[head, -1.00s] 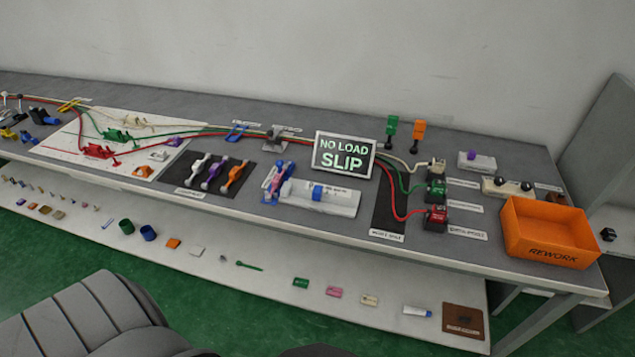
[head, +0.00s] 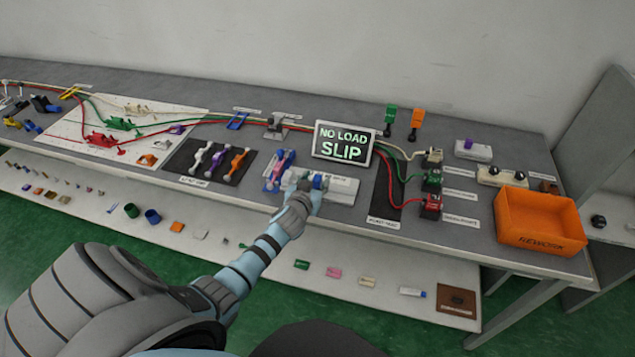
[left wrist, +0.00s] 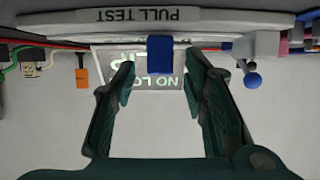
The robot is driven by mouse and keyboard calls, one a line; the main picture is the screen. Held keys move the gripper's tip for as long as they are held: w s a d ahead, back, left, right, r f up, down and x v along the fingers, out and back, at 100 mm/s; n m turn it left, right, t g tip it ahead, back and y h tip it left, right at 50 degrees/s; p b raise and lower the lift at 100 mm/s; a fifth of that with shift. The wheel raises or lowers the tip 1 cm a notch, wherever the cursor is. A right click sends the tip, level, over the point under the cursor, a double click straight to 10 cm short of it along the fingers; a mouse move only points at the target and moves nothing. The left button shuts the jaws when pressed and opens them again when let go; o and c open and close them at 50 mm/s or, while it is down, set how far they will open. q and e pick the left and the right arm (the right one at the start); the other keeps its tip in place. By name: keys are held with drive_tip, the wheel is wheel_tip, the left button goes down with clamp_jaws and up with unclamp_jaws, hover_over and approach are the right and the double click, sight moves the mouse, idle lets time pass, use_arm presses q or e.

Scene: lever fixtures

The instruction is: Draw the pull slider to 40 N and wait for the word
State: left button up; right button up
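The blue pull slider (left wrist: 160,54) sits on the pale pull test fixture (head: 343,189). In the left wrist view the fixture's edge (left wrist: 195,15) reads "PULL TEST", upside down. My left gripper (head: 317,184) is at the slider; the arm partly hides the fixture in the head view. In the left wrist view my left gripper (left wrist: 160,80) is open, one finger on each side of the slider, with a gap on both sides. A display (head: 342,144) behind the fixture reads "NO LOAD SLIP" in green. My right gripper is not in view.
To the right are red and green connector blocks (head: 431,205) with cables and an orange REWORK bin (head: 541,222). A lower shelf holds small parts.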

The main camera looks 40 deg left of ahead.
use_arm(q)
drive_tip(key=shift+b+x, duration=0.35)
drive_tip(key=shift+x, duration=1)
drive_tip(key=shift+c, duration=0.4)
clamp_jaws()
drive_tip(key=shift+w+d+f+b, duration=0.1)
drive_tip(key=shift+w+d+b, duration=0.25)
drive_tip(key=shift+d, duration=0.65)
drive_tip(key=shift+o, duration=0.4)
unclamp_jaws()
